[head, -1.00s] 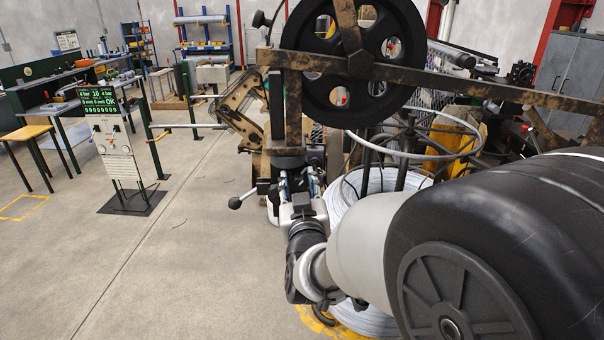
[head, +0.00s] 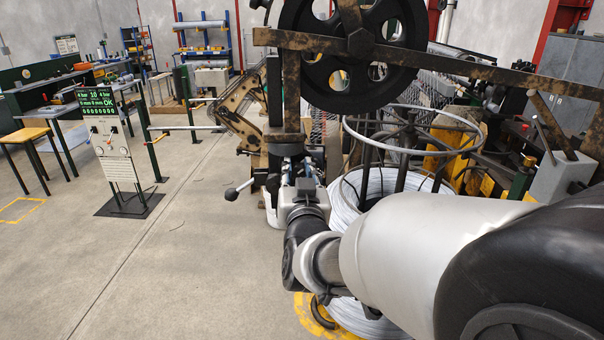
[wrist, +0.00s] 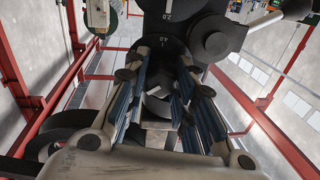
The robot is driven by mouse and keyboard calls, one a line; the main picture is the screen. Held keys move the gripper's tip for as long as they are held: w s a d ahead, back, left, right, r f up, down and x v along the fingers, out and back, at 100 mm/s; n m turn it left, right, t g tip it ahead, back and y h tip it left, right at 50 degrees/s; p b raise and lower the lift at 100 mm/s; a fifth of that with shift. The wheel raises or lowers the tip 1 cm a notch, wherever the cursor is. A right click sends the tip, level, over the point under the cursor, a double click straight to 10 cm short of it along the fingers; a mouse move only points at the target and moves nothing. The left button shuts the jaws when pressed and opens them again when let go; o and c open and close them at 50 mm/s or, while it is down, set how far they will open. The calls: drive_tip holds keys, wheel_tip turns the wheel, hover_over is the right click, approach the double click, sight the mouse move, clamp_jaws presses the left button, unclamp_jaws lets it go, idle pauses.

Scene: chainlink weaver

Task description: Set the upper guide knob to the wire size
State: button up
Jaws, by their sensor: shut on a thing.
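My gripper (wrist: 160,98) is at the dark machine post, below the big black wheel; in the head view my gripper (head: 297,185) is small and partly hidden by the machine and my wrist. In the wrist view its blue-padded fingers are closed in on a dark knob (wrist: 158,106), mostly hidden between them. A dark round dial plate (wrist: 163,50) marked 4.0 shows just beyond the fingertips. Another dark dial (wrist: 172,14) marked 2.0 is farther up in that view. The knob's pointer setting cannot be made out.
A lever (head: 238,190) with a ball end sticks out left of my gripper. A wire coil (head: 350,200) stands close to the right, under my arm. The display stand (head: 110,145) with green readings is at left. Open floor lies between.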

idle(0.3)
drive_tip(key=o, duration=1.1)
drive_tip(key=shift+s, duration=0.15)
drive_tip(key=s, duration=0.4)
drive_tip(key=s+d, duration=0.1)
drive_tip(key=s, duration=0.2)
drive_tip(key=shift+s, duration=0.1)
